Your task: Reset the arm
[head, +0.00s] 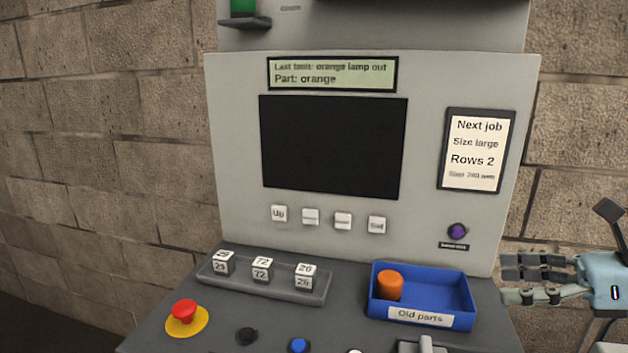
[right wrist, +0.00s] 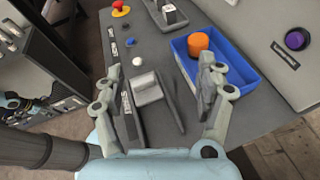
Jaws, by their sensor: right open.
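My right gripper (head: 535,278) is at the right edge in the head view, to the right of the console and the blue tray. In the right wrist view my right gripper (right wrist: 160,82) has its two fingers spread apart, with nothing between them that it grips. A grey lever or switch block (right wrist: 146,92) shows on the console surface beyond and below the fingers. It also shows at the bottom of the head view (head: 424,346), partly cut off. My left gripper is not in either view.
A blue tray (head: 425,317) labelled "Old parts" holds an orange cylinder (head: 389,285). A red mushroom button (head: 185,311), number cubes in a grey rack (head: 262,284) and small push buttons stand on the console. A screen (head: 332,147) and job card (head: 475,150) are above. A brick wall is behind.

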